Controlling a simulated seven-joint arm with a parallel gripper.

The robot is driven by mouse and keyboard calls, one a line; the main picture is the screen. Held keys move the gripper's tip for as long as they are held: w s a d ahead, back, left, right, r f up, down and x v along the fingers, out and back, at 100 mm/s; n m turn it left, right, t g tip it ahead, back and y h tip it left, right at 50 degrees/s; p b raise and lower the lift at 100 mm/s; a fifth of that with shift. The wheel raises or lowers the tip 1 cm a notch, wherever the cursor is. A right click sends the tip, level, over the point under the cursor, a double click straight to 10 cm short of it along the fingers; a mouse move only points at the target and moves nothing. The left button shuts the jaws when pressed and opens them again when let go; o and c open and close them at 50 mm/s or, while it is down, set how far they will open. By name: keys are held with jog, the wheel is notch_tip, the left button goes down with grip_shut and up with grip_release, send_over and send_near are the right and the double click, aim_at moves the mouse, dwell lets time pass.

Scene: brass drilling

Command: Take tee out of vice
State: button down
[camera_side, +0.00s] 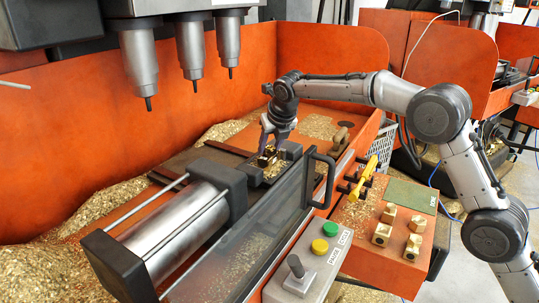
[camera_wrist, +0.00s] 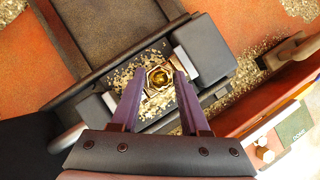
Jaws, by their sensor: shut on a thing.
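The brass tee (camera_wrist: 160,77) sits between the jaws of the vice, with its round open end facing the wrist camera. In the side view the tee (camera_side: 267,153) is small and partly covered by my gripper. The vice (camera_wrist: 206,65) has dark blocks with light metal faces on both sides of the tee; in the side view the vice (camera_side: 290,151) stands at the end of the large cylinder. My gripper (camera_wrist: 159,80) has its purple fingers closed on the two sides of the tee. The side view shows my gripper (camera_side: 268,147) reaching down into the vice from above.
Three drill spindles (camera_side: 194,57) hang at upper left. A clear guard with a black handle (camera_side: 322,180) stands in front of the vice. Several brass pieces (camera_side: 382,233) sit on the orange ledge beside a green pad (camera_side: 410,194). A control box (camera_side: 318,257) is at the front. Brass chips lie around.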

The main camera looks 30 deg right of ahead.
jog(key=shift+s+d+f, duration=0.1)
jog(key=shift+d+f, duration=0.1)
jog(key=shift+f, duration=0.05)
